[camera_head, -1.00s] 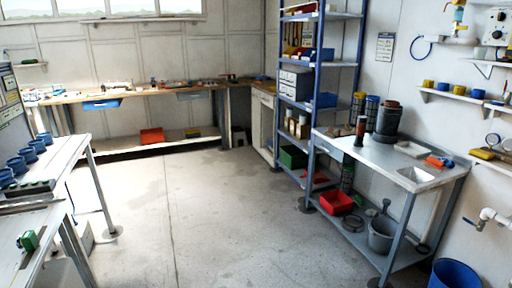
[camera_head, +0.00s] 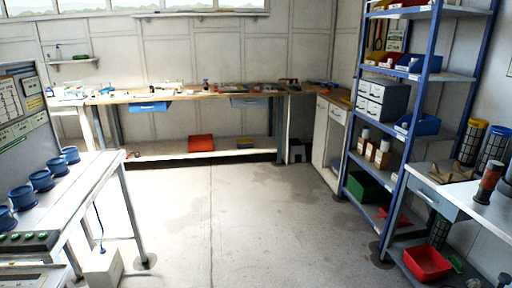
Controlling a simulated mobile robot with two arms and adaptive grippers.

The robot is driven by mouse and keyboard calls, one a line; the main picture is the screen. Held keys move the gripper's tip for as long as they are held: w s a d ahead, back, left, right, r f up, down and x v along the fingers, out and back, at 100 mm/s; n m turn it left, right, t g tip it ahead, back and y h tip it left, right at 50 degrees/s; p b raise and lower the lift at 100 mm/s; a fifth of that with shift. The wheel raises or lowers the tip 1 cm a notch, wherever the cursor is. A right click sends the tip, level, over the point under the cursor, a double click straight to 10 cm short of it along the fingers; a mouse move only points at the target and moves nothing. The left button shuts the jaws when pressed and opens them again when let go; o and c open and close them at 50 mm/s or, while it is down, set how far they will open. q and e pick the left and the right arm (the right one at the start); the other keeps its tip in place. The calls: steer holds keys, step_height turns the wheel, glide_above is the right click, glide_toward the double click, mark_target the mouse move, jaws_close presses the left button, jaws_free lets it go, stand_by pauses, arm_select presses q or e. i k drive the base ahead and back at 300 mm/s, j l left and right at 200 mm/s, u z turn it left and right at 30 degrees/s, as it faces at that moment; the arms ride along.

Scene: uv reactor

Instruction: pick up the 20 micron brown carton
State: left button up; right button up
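A few small brown cartons with white parts stand on a middle shelf of the blue rack at the right. One brown carton (camera_head: 383,155) is nearer, and others are just behind it to its left. Their labels are too small to read, so I cannot tell which is the 20 micron one. Neither of my grippers is in view.
The blue rack (camera_head: 404,150) also holds grey drawers (camera_head: 383,99), a blue bin (camera_head: 418,124) and a green crate (camera_head: 371,186). A metal bench with a red bin (camera_head: 427,263) is at right. A table with blue cups (camera_head: 42,180) is at left. The middle floor (camera_head: 235,225) is clear.

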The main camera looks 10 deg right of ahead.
mark_target(372, 148)
steer(key=i+z, duration=0.25)
steer(key=i, duration=0.6)
steer(key=i+j+z, duration=0.2)
steer(key=i, duration=0.6)
steer(key=i+z, duration=0.2)
steer(key=i, duration=0.4)
steer(key=i+z, duration=0.25)
steer(key=i, duration=0.35)
steer(key=i+j+z, duration=0.2)
steer(key=i, duration=0.4)
